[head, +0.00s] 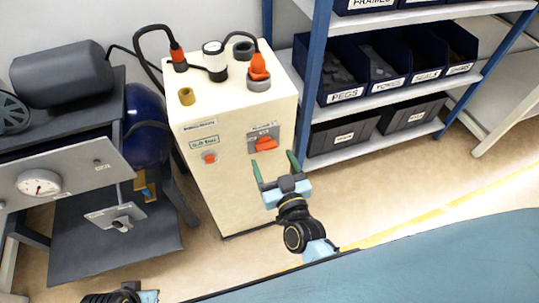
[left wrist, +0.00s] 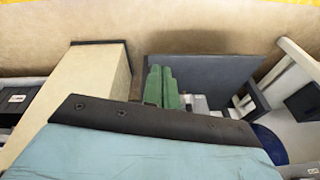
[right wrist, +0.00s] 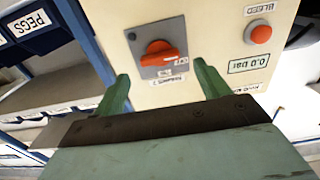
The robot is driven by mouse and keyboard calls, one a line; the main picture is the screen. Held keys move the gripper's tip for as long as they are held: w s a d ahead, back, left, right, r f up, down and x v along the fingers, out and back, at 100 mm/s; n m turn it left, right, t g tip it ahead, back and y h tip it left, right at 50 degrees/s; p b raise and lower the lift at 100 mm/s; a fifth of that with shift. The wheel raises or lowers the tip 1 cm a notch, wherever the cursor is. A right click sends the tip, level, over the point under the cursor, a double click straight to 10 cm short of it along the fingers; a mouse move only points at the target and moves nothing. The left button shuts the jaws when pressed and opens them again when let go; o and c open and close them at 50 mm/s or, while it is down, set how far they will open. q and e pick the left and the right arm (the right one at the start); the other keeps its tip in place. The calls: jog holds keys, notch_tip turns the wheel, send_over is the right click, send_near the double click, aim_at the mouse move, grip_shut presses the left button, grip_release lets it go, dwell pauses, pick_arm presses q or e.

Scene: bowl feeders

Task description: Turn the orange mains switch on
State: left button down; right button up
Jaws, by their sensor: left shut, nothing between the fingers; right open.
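The orange mains switch (head: 265,143) is a rotary knob on a grey plate on the front of a cream cabinet (head: 215,195). Its handle lies roughly level in the head view; the plate's position marks are too small to read surely. My right gripper (head: 275,163) is open and empty just in front of and below the switch, one finger toward each side. In the right wrist view the switch (right wrist: 160,54) shows beyond and between the two green fingers, apart from them. My left gripper (left wrist: 163,87) is shut and empty, away from the switch; in the head view its fingers are out of frame.
A red button (head: 209,157) and a "0.0 bar" display (right wrist: 249,64) are beside the switch. Cables and fittings (head: 258,67) top the cabinet. A blue shelf rack (head: 318,60) with bins stands right. A gauge bench (head: 60,180) stands left. Floor right of the cabinet is clear.

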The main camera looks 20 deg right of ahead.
aim_at(268, 149)
pick_arm(q)
jog(key=shift+w+d+r+b, duration=0.1)
jog(key=shift+d+r+b, duration=0.15)
jog(key=shift+r, duration=0.4)
jog(key=shift+d+r+b, duration=0.1)
jog(key=shift+d+r, duration=0.15)
jog(key=shift+r, duration=0.4)
pick_arm(e)
jog(key=shift+w, duration=1.85)
jog(key=c, duration=1)
